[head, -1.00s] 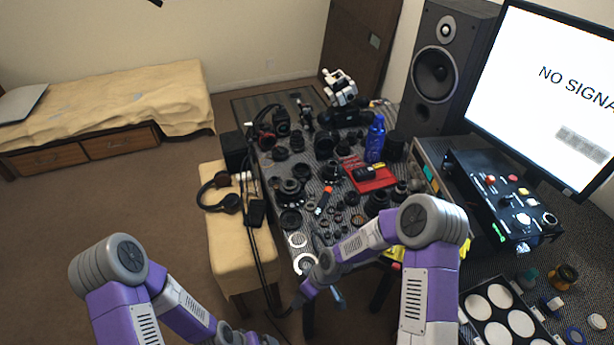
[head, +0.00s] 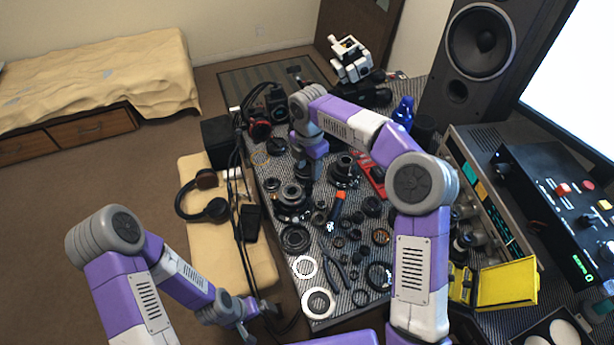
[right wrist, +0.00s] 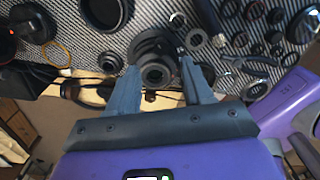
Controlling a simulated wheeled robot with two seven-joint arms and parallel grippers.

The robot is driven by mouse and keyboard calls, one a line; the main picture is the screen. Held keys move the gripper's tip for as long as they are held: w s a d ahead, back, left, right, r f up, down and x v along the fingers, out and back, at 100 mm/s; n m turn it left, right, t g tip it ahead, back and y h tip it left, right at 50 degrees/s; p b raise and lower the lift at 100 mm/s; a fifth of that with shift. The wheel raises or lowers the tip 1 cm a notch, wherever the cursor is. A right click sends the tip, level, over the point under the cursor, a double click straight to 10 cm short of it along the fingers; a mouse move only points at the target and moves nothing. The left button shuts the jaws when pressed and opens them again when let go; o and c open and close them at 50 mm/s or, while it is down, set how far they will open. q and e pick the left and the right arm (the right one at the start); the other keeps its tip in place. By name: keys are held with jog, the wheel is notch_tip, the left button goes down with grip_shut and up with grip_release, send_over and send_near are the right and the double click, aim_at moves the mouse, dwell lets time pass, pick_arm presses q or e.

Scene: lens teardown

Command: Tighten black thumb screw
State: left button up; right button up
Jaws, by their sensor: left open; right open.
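Black lens parts cover the table, and I cannot single out the black thumb screw for certain. In the right wrist view a dark round lens assembly (right wrist: 155,73) lies between the two spread fingers of my right gripper (right wrist: 158,78); the gripper is open and I see no grip on it. A ringed black lens part (head: 291,194) in the head view lies just below my right gripper (head: 304,174), which is small and partly hidden by its wrist there. My left gripper (head: 260,318) is open and empty, low beside the table's near left corner.
Pliers (head: 337,262), white rings (head: 304,267) and several black rings lie on the near part of the table. An orange-and-black tool (head: 338,206) lies near the middle. Headphones (head: 213,208) rest on the bench at left. A yellow box (head: 508,284) stands at right.

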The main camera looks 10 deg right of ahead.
aim_at(309, 186)
notch_tip(309, 186, down, 7)
jog(key=shift+s+b, duration=0.1)
jog(key=shift+b, duration=1.15)
jog(key=shift+c, duration=0.3)
grip_shut()
